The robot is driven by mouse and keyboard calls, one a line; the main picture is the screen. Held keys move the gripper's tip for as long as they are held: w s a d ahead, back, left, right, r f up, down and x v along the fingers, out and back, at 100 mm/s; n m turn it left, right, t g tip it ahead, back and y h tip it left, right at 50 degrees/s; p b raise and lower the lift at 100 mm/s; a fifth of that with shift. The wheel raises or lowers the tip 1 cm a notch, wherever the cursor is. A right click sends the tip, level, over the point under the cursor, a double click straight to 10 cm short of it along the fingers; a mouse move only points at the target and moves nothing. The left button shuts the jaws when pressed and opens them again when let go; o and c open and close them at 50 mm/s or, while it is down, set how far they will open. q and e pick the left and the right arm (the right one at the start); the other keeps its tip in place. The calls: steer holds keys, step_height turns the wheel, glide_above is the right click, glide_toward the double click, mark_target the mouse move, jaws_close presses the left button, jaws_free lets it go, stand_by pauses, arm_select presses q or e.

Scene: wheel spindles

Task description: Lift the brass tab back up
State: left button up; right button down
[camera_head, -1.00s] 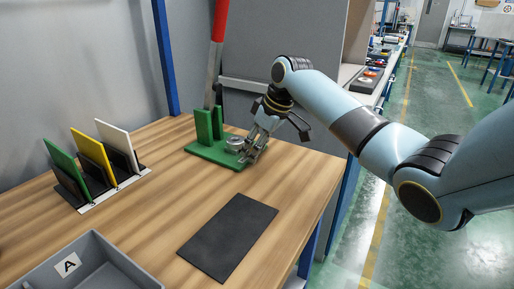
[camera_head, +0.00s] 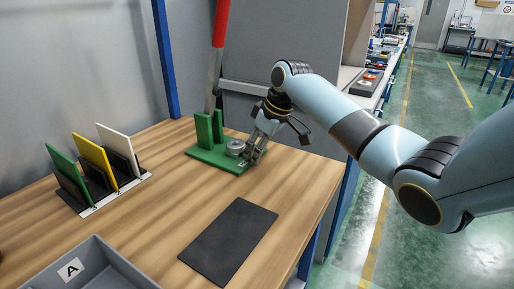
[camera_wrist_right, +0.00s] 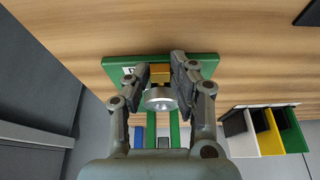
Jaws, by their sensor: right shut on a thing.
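The brass tab (camera_wrist_right: 160,72) shows in the right wrist view between the fingers of my right gripper (camera_wrist_right: 158,70), above a round silver wheel part (camera_wrist_right: 160,98). My right gripper is shut on the tab. In the head view, my right gripper (camera_head: 250,153) is low at the right end of the green base (camera_head: 215,160), beside the silver part (camera_head: 236,147). The gripper hides the tab in that view. Green uprights (camera_head: 209,127) stand at the base's back. My left gripper is not in view.
A rack with green, yellow and white panels (camera_head: 95,162) stands at the left. A grey bin marked A (camera_head: 105,262) is at the front left. A dark flat mat (camera_head: 228,240) lies at the front. A red-handled lever (camera_head: 221,22) rises behind the base. Bare wood lies between.

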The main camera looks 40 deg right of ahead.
steer(key=shift+r+p, duration=0.65)
steer(key=shift+r, duration=0.05)
steer(key=shift+w+f, duration=0.1)
steer(key=shift+f, duration=0.05)
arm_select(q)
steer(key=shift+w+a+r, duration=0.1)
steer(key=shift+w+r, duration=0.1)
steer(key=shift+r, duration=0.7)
arm_select(e)
steer(key=c, duration=1.1)
jaws_free()
steer(key=v, duration=1.2)
steer(key=shift+s, duration=0.2)
steer(key=shift+f, duration=0.1)
